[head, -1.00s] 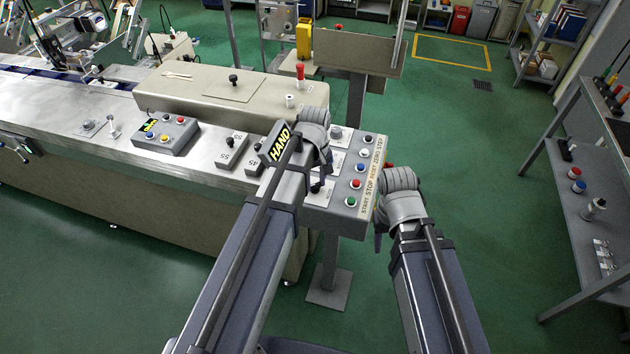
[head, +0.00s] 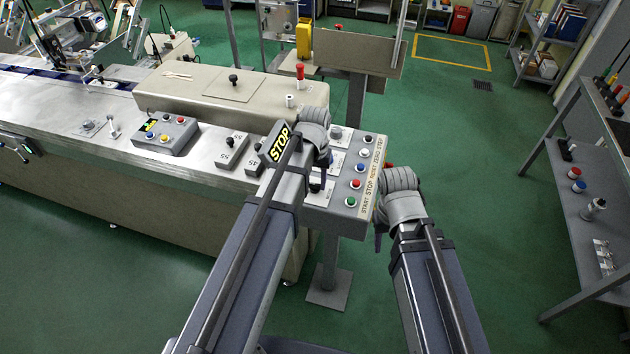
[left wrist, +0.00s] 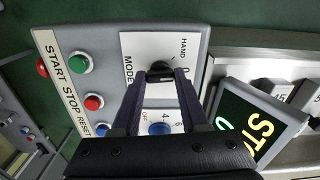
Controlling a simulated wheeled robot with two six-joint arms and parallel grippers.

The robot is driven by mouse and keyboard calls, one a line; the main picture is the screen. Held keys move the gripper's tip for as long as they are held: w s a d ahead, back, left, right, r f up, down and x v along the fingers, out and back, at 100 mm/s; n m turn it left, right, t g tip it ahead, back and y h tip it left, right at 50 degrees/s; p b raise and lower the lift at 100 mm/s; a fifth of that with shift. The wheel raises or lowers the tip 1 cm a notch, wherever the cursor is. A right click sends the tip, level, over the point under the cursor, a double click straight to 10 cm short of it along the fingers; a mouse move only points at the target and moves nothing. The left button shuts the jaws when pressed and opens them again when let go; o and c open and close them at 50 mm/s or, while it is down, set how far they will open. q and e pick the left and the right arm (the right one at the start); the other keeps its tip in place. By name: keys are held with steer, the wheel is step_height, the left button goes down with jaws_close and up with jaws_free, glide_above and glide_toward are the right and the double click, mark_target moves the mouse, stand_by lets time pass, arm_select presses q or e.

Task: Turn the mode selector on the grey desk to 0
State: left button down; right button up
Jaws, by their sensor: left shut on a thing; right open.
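The grey desk (head: 347,216) stands at the right end of the machine. The mode selector (left wrist: 160,68) is a black knob on a white plate marked MODE, HAND and 0 in the left wrist view. My left gripper (left wrist: 160,78) is shut on this knob, and its fingers hide part of it. The 0 mark is just right of the knob there. My right gripper (head: 379,238) is open beside the desk's right edge.
A column of coloured buttons (head: 356,184) with START, STOP, RESET, ZERO and STEP labels runs along the desk's right side. A blue knob (left wrist: 160,129) lies close below the selector in the left wrist view. A button box (head: 165,135) sits further left.

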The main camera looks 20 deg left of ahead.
mark_target(315, 185)
arm_select(q)
steer(key=shift+m, duration=0.6)
steer(key=shift+c, duration=2.1)
jaws_free()
steer(key=shift+r, duration=0.2)
step_height(315, 185, up, 8)
steer(key=p, duration=0.8)
steer(key=shift+f, duration=0.25)
steer(key=shift+f, duration=0.15)
